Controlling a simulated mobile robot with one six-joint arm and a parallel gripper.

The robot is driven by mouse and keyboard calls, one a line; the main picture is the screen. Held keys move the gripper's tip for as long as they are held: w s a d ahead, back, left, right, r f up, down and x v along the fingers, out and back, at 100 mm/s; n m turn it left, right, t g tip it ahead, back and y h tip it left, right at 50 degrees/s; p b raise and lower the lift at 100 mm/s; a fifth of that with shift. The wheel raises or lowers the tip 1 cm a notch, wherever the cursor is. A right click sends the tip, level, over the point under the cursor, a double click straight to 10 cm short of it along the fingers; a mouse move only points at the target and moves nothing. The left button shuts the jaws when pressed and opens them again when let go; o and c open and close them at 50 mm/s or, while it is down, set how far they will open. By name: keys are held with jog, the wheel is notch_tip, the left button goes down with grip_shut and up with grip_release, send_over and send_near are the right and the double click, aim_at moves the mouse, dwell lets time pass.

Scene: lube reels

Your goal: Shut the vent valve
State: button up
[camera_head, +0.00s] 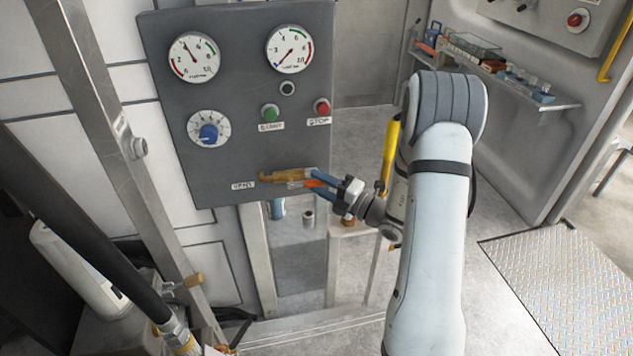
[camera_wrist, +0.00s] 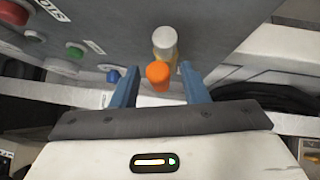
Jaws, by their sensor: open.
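The vent valve (camera_head: 280,176) is a brass-coloured fitting low on the grey panel, right of the VENT label (camera_head: 243,185). Its orange handle (camera_head: 312,184) points out from the panel toward my gripper (camera_head: 314,181). In the wrist view the orange handle end (camera_wrist: 158,74) lies between the two blue fingers of my gripper (camera_wrist: 158,70), with a visible gap on each side. A pale cylindrical part of the valve (camera_wrist: 165,42) shows behind it. My gripper is open around the handle and does not appear to touch it. The fingers partly hide the handle in the head view.
The grey panel (camera_head: 235,130) also carries two gauges, a blue knob (camera_head: 208,132), a green START button (camera_head: 270,112) and a red STOP button (camera_head: 322,107). A yellow vertical bar (camera_head: 389,150) stands near my wrist. A shelf with small items (camera_head: 530,92) is at right.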

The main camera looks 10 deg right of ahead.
jog(key=shift+w+a+r, duration=0.1)
jog(key=shift+w+a, duration=0.3)
jog(key=shift+a, duration=0.05)
grip_shut()
dwell(0.4)
